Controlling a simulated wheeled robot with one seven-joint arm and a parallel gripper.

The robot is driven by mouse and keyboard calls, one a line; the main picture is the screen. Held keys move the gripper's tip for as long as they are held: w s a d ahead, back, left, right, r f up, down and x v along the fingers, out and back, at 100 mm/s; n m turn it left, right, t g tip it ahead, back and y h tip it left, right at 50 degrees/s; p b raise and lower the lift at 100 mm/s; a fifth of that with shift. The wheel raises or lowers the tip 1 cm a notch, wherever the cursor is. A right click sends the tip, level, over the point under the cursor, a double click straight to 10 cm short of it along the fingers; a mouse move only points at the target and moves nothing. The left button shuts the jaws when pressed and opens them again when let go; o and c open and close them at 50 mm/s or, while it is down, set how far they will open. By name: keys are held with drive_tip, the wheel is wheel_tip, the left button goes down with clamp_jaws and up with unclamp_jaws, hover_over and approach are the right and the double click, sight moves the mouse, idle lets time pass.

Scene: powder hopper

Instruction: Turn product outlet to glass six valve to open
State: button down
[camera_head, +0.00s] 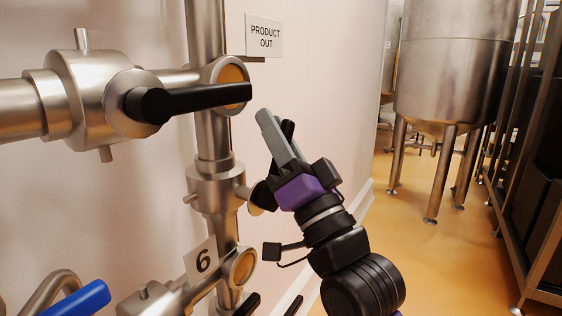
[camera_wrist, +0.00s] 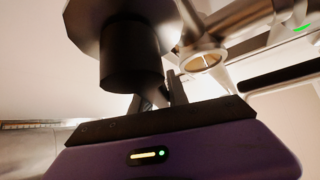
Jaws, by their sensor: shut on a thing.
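A steel valve (camera_head: 215,186) sits on the vertical pipe between the "PRODUCT OUT" sign (camera_head: 264,36) and the "6" plate (camera_head: 203,260). Its black handle (camera_head: 262,195) stands out on the right side of the valve and is partly hidden by my gripper (camera_head: 276,128). In the wrist view the black handle (camera_wrist: 131,55) comes from a round metal body down to my fingers (camera_wrist: 160,95). My gripper is shut on this handle, with its fingers pointing up and left in the head view. The exact turn angle of the handle is hard to tell.
A larger valve with a black lever (camera_head: 200,99) lies close above and left of my gripper. A blue handle (camera_head: 76,300) is at the lower left. A pale wall stands behind the pipes. A steel tank (camera_head: 455,75) and open orange floor are at the right.

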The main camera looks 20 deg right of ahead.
drive_tip(key=s+a+n+g+y+b, duration=0.1)
drive_tip(key=n+y+b, duration=0.3)
drive_tip(key=s+a+n+g+y+b, duration=0.1)
drive_tip(key=n+y+b, duration=0.2)
drive_tip(key=n+b, duration=0.1)
drive_tip(key=s+a+n+g+y+b, duration=0.1)
drive_tip(key=a+n+g+y+b, duration=0.1)
drive_tip(key=n+y+b, duration=0.2)
drive_tip(key=shift+a+r+n+y+b, duration=0.1)
drive_tip(key=shift+r+n+y+b, duration=0.15)
drive_tip(key=shift+n+b, duration=0.65)
drive_tip(key=shift+s+a+r+n+g+y+b, duration=0.15)
drive_tip(key=shift+a+n+g+y+b, duration=0.1)
drive_tip(key=shift+n+g+y+b, duration=0.3)
drive_tip(key=shift+s+a+n+g+y+b, duration=0.15)
drive_tip(key=shift+a+n+g+y+b, duration=0.1)
drive_tip(key=shift+n+y+b, duration=0.35)
drive_tip(key=shift+s+a, duration=0.1)
drive_tip(key=shift+a, duration=0.05)
drive_tip(key=c, duration=1.3)
unclamp_jaws()
drive_tip(key=shift+r, duration=0.1)
drive_tip(key=shift+d, duration=0.2)
